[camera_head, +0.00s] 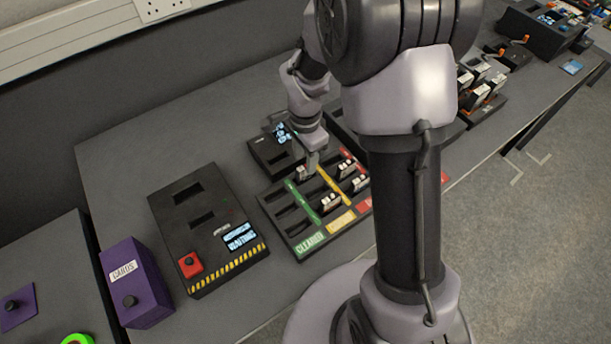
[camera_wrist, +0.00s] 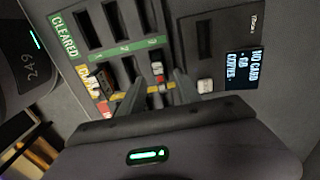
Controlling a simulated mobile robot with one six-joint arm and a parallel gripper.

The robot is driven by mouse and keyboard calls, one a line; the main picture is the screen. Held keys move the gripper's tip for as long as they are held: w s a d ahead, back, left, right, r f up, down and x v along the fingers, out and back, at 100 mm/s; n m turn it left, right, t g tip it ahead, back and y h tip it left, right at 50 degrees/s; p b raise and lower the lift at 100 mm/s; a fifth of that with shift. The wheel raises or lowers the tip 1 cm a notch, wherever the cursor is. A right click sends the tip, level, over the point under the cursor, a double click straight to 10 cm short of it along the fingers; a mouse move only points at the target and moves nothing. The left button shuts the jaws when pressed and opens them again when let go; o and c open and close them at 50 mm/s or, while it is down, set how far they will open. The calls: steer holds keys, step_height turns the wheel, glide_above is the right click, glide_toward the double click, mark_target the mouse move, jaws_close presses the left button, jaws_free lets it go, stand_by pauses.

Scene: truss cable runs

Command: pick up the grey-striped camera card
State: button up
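A black slotted tray (camera_head: 291,236) with green, yellow and red strips holds several small white-and-dark cards. One card (camera_head: 303,174) stands at the far end of the row between the green and yellow strips, right by my gripper (camera_head: 313,165). In the wrist view this card (camera_wrist: 157,69) shows a white top with red, just beyond and between the fingertips. My gripper (camera_wrist: 158,82) is open, its two fingers apart, pointing down at the tray. A second card (camera_head: 328,203) stands nearer in the same row. Grey stripes cannot be made out on any card.
A card reader with a lit screen (camera_wrist: 245,67) stands behind the tray. A black box with a red button (camera_head: 190,264) and a purple box (camera_head: 136,284) stand to the left. More cards (camera_head: 345,168) fill slots close beside my gripper. Bare table (camera_head: 140,160) lies at the far left.

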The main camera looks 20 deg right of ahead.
mark_target(306, 174)
step_height(306, 174, down, 4)
steer(key=shift+f+b, duration=0.1)
steer(key=shift+b, duration=0.6)
steer(key=shift+r, duration=0.2)
steer(key=shift+c, duration=0.9)
jaws_close()
